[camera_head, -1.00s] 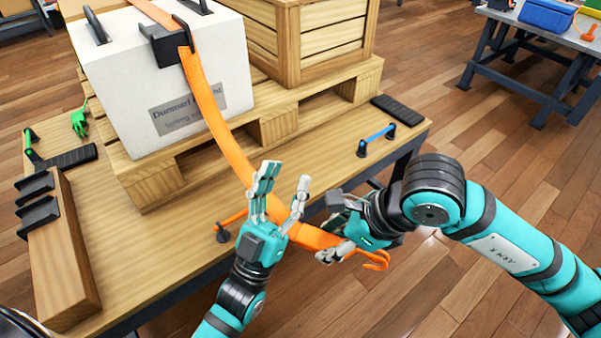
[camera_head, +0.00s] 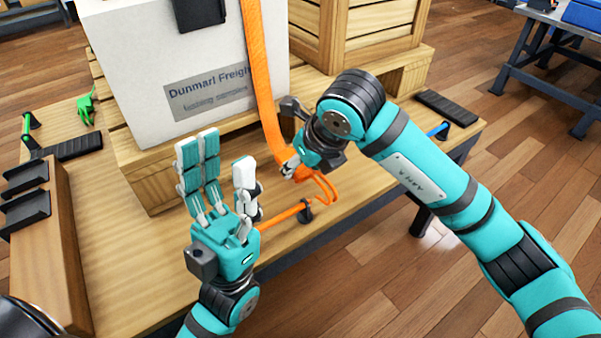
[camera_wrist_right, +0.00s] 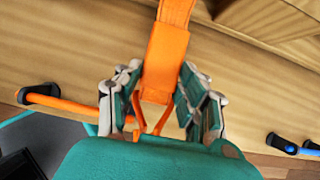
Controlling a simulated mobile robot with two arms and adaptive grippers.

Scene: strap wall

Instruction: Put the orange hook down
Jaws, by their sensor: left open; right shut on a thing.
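The orange hook (camera_head: 324,186) is at the lower end of the orange strap (camera_head: 262,80). It also shows in the right wrist view (camera_wrist_right: 150,117), between the fingers and partly hidden by the palm. My right gripper (camera_head: 296,168) is shut on it, over the table's front edge area. Whether the hook touches the table I cannot tell. My left gripper (camera_head: 222,165) is open and empty, fingers pointing up, left of the right gripper and apart from the strap.
The strap hangs down the white crate (camera_head: 130,60), which stands on a wooden pallet (camera_head: 150,180). An orange bar (camera_head: 285,215) on black mounts lies along the table's front edge, close by the hook. A blue bar (camera_head: 438,130) is further right. A wooden block (camera_head: 50,250) stands at left.

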